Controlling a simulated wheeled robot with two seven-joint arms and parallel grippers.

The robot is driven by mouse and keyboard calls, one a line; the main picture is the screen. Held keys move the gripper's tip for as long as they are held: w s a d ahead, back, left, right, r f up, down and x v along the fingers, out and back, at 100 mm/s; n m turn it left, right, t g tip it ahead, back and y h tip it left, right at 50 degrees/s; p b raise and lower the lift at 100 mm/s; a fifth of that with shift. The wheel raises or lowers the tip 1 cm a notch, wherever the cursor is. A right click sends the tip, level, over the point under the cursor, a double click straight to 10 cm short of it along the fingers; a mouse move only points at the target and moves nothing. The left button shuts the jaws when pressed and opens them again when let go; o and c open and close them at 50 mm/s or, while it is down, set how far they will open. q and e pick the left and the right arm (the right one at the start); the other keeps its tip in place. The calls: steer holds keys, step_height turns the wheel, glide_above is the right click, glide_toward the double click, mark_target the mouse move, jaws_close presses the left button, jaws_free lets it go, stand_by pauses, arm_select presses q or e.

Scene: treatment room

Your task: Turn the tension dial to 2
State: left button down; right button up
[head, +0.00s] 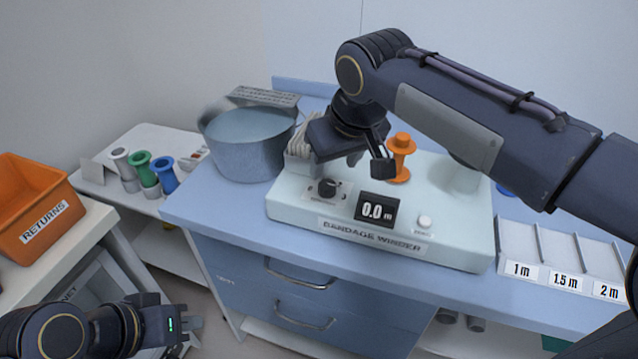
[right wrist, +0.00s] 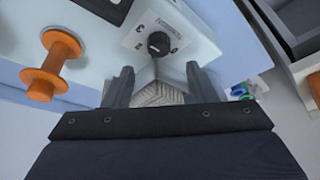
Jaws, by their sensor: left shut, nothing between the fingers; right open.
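The tension dial (head: 327,187) is a black knob on a pale plate at the left front of the bandage winder (head: 459,239). In the right wrist view the dial (right wrist: 158,44) lies just ahead of the fingertips, with small numbers around it; I cannot tell its setting. My right gripper (head: 368,160) is above the winder, behind and right of the dial in the head view. Its open fingers (right wrist: 159,76) are apart and empty, not touching the dial. My left gripper (head: 187,326) is shut and empty at the lower left, away from the winder.
An orange spool (head: 402,158) stands on the winder beside my right gripper. The display (head: 375,210) reads 0.0 m. A grey pot (head: 245,150) stands left of the winder. Labelled slots (head: 565,255) lie to its right. An orange returns bin (head: 32,215) is far left.

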mark_target(328, 184)
steer(key=x, duration=0.7)
steer(key=shift+d+b, duration=0.1)
steer(key=shift+b, duration=0.3)
steer(key=shift+c, duration=0.3)
steer(key=c, duration=0.9)
